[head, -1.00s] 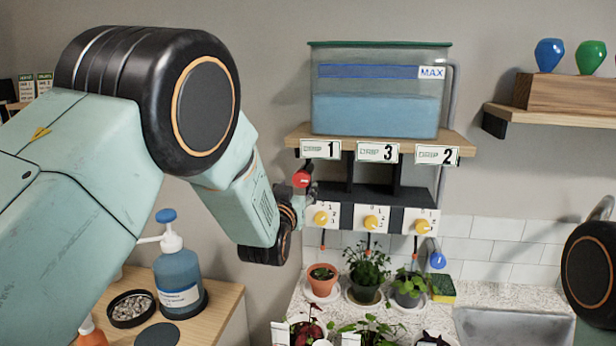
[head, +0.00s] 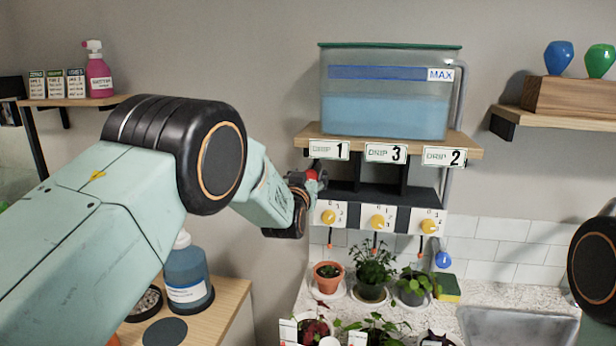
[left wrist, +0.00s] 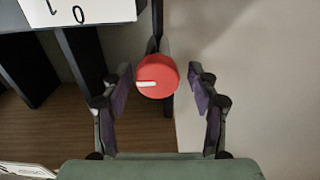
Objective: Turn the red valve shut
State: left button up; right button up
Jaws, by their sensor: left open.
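The red valve (left wrist: 158,76) is a round red knob with a white line that points left in the left wrist view. In the head view the red valve (head: 312,174) shows at the left end of the dark frame under the tank shelf, partly covered by my gripper. My left gripper (head: 314,180) is at the valve; in the left wrist view its two fingers (left wrist: 162,86) stand open on either side of the knob, with a gap on both sides. My right gripper is not in view; only a dark joint of mine shows at the right edge.
A water tank (head: 384,118) stands on the wooden shelf (head: 470,146) above. Potted plants (head: 327,284) stand on the counter below. A pump bottle (head: 186,275) stands on the lower left table.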

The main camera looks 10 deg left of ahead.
pick_arm(q)
jog(key=shift+w+d+f, duration=0.1)
jog(key=shift+w+d, duration=0.1)
jog(key=shift+d, duration=0.05)
jog(key=c, duration=0.3)
jog(key=shift+a, duration=0.2)
jog(key=c, duration=0.5)
jog(key=shift+d, duration=0.1)
jog(key=c, duration=0.3)
jog(key=shift+c, duration=0.2)
